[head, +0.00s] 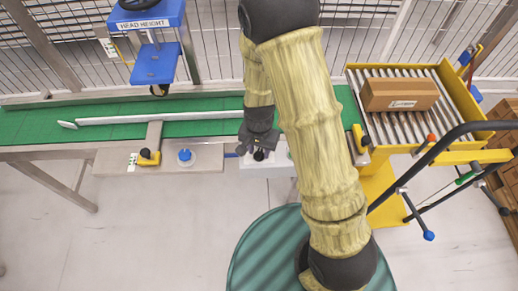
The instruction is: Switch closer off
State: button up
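My gripper (258,152) points down over a small white control box (268,167) at the front edge of the conveyor. A small dark round part, perhaps a knob, shows at the fingertips. I cannot tell whether the fingers touch it, or whether they are open or shut. My arm hides the right part of the box. No label reading "closer" shows. The carton closer may be the machine with a blue head (150,18) marked "HEAD HEIGHT" above the green belt (40,127), but I cannot be sure.
A blue round knob (184,155) sits on a grey panel left of the box. Next to it is a yellow-and-black clamp (148,158). A brown carton (400,94) rests on yellow-framed rollers at right. A black curved handle (440,147) stands near my arm. Floor at left is clear.

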grip_shut()
jog(key=shift+n, duration=0.3)
jog(key=n+p, duration=0.1)
jog(key=n, duration=0.3)
jog(key=shift+r+p, duration=0.1)
jog(key=shift+p, duration=0.2)
jog(key=n+p, duration=0.1)
jog(key=n, duration=0.3)
jog(key=shift+n, duration=0.3)
jog(key=shift+o, duration=0.5)
grip_release()
